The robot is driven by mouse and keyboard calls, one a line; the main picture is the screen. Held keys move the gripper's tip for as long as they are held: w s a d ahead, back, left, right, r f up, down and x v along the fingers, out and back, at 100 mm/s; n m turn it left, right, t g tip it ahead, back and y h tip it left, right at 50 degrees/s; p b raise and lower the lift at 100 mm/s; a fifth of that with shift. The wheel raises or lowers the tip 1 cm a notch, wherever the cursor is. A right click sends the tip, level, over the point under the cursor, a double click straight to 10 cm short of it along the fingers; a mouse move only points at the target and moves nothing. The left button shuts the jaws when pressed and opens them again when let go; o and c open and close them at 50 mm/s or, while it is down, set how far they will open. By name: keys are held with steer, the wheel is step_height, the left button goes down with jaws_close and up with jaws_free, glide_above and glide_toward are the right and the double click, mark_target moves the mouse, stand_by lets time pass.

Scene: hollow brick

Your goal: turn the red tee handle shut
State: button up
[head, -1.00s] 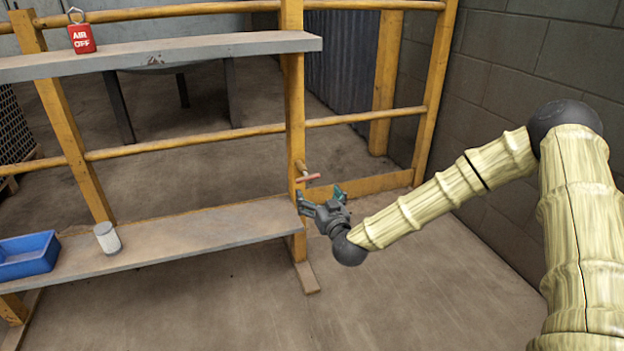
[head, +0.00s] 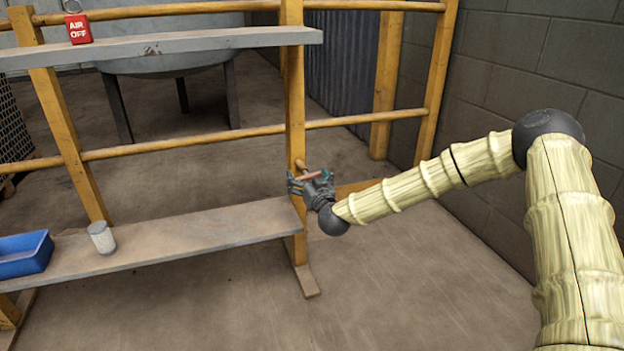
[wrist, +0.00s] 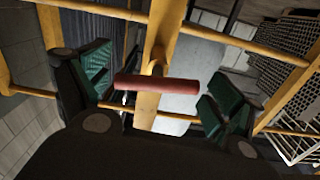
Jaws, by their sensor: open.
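The red tee handle (head: 309,177) sticks out from the yellow post on a short stem, in the middle of the head view. In the wrist view the red bar (wrist: 157,84) lies nearly level across the picture, between the two green-padded fingers. My gripper (head: 311,181) is open at the handle, with a finger to either side of it. In the wrist view my gripper (wrist: 155,90) shows a gap between each finger and the bar's ends. I cannot tell how deep the bar sits between the fingers.
The yellow post (head: 293,100) stands right behind the handle. A lower shelf (head: 190,236) bears a blue bin (head: 24,268) and a grey-white can (head: 102,238). A red "AIR OFF" tag (head: 79,29) stands on the upper shelf (head: 200,43). A block wall (head: 510,70) is at the right.

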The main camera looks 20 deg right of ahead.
steer(key=c, duration=0.7)
steer(key=shift+c, duration=0.3)
steer(key=shift+r+m, duration=0.1)
steer(key=shift+m, duration=0.2)
steer(key=shift+a+m+p, duration=0.1)
steer(key=shift+m+p, duration=0.35)
steer(key=shift+m, duration=0.05)
steer(key=o, duration=0.8)
steer(key=shift+a, duration=0.1)
steer(key=shift+c, duration=0.2)
